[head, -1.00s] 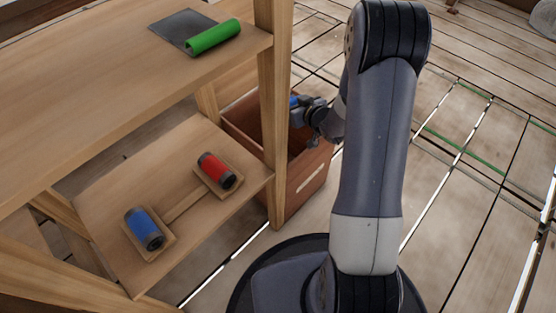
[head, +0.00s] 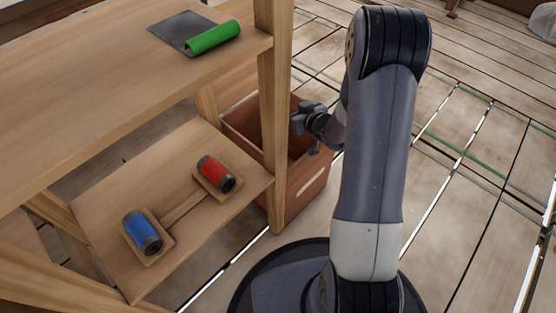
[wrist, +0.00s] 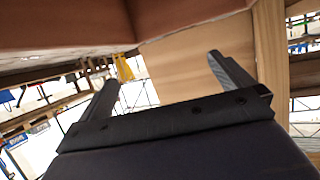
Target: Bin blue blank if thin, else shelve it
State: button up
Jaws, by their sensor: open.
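My gripper (head: 299,119) is over the brown bin (head: 308,188), partly behind the shelf post. In the wrist view its two fingers (wrist: 168,82) stand wide apart with nothing between them. A blue cylinder (head: 140,230) with dark ends lies in a wooden cradle on the lower shelf board (head: 190,225). A red cylinder (head: 213,172) lies in a second cradle on the same board. No blue piece shows at my gripper.
The wooden post (head: 274,120) stands between the shelves and my gripper.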

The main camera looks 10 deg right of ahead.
jog(key=p+v, duration=0.3)
jog(key=v, duration=0.7)
jog(key=shift+s+r, duration=0.15)
jog(key=b+x, duration=0.4)
jog(key=x, duration=0.7)
jog(key=shift+s+r+p, duration=0.1)
jog(key=shift+r+p, duration=2.45)
jog(key=shift+r, duration=0.15)
jog(key=shift+f, duration=0.15)
